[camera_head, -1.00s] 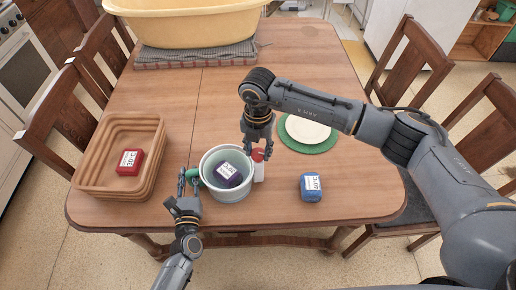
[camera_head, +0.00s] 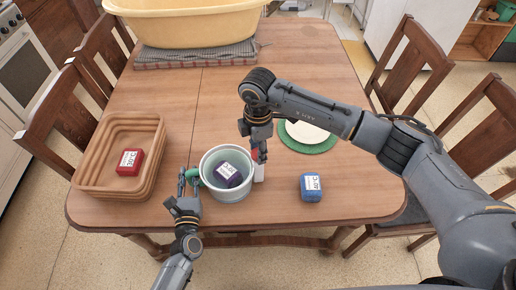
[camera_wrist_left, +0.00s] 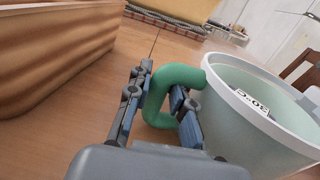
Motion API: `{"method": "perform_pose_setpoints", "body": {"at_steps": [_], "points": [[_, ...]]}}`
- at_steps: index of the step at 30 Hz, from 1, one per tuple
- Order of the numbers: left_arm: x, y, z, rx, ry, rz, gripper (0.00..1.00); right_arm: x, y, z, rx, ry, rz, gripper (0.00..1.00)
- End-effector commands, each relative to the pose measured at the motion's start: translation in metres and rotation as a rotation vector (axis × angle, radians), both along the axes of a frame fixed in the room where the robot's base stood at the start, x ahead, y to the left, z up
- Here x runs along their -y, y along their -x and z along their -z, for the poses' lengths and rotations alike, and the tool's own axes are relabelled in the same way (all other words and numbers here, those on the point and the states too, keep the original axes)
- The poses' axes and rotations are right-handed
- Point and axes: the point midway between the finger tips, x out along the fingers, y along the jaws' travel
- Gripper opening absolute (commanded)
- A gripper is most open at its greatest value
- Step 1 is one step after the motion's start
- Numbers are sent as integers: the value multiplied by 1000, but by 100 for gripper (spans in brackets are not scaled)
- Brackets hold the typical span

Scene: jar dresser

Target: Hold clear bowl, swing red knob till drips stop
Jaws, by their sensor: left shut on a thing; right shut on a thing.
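The clear bowl (camera_head: 206,163), pale with a whitish rim and a green handle, stands upright near the table's front edge. My left gripper (camera_head: 188,175) is shut on its green handle, which also shows between the fingers in the left wrist view (camera_wrist_left: 160,83). A dark purple labelled block (camera_head: 227,174) sits inside the bowl. My right gripper (camera_head: 261,157) reaches down at the bowl's right side, shut where the red knob stood earlier. Its fingers hide the knob. A small white part (camera_head: 259,173) shows just below the fingertips. No drips can be made out.
A brown ribbed basket (camera_head: 150,182) with a red block (camera_head: 129,162) is at left. A blue block (camera_head: 311,187) stands to the right. A plate on a green mat (camera_head: 318,149) lies behind my right gripper. A yellow tub (camera_head: 185,30) is at the back.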

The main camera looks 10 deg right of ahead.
Motion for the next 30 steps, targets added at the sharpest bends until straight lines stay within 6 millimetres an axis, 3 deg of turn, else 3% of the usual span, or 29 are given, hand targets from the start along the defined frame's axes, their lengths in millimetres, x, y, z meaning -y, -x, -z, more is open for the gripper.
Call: {"method": "perform_pose_setpoints", "body": {"at_steps": [9, 24, 25, 28, 30], "points": [[-1, 0, 1, -2, -1, -1, 0, 0, 0, 0, 0, 0, 108, 6], [-1, 0, 1, -2, -1, -1, 0, 1, 0, 0, 1, 1, 125, 6], [-1, 0, 1, -2, -1, -1, 0, 1, 0, 0, 1, 1, 125, 40], [-1, 0, 1, -2, -1, -1, 0, 1, 0, 0, 1, 1, 125, 60], [-1, 0, 1, -2, -1, -1, 0, 0, 0, 0, 1, 1, 125, 61]]}}
